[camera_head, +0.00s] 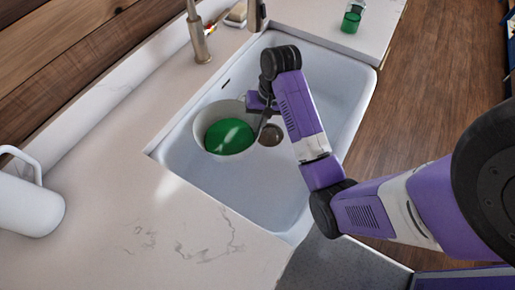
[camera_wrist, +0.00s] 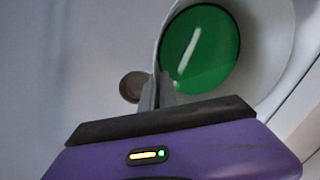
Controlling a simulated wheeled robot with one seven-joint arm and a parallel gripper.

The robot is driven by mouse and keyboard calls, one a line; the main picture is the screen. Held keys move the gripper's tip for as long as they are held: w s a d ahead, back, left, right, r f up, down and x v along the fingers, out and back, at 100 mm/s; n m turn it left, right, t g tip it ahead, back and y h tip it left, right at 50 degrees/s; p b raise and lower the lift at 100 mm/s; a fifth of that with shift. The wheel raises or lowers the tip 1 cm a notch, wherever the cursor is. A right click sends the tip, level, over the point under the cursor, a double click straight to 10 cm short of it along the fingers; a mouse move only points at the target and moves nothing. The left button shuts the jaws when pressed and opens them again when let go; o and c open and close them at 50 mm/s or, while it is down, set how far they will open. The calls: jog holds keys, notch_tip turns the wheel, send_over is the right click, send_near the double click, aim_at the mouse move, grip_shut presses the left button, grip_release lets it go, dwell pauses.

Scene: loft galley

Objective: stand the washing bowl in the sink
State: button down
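The washing bowl (camera_head: 203,114) is pale outside with a round green surface inside, and it is within the white sink (camera_head: 262,196). It looks about upright; I cannot tell whether its base touches the sink floor. My gripper (camera_head: 262,110) is at the bowl's right rim, partly hidden by my wrist. In the wrist view, the two fingers of my gripper (camera_wrist: 157,92) are close together with the rim of the bowl (camera_wrist: 262,95) between them. The dark round drain (camera_head: 270,135) is just right of the bowl, and it also shows in the wrist view (camera_wrist: 133,87).
A tap (camera_head: 198,38) stands on the counter behind the sink. A soap dish with a sponge (camera_head: 236,15) is near it. A white jug (camera_head: 30,203) stands at the left. A glass with green contents (camera_head: 351,19) is at the far right. The sink's front part is clear.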

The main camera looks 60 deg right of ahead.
jog(key=x, duration=0.4)
jog(key=s+d+x, duration=0.1)
jog(key=x, duration=0.3)
jog(key=s+x, duration=0.1)
jog(key=x, duration=0.3)
jog(key=shift+s+d+f, duration=0.1)
jog(key=shift+d+f, duration=0.15)
jog(key=shift+f, duration=0.05)
jog(key=shift+f, duration=0.1)
jog(key=c, duration=1.6)
grip_release()
jog(key=shift+c, duration=0.2)
jog(key=v, duration=1.2)
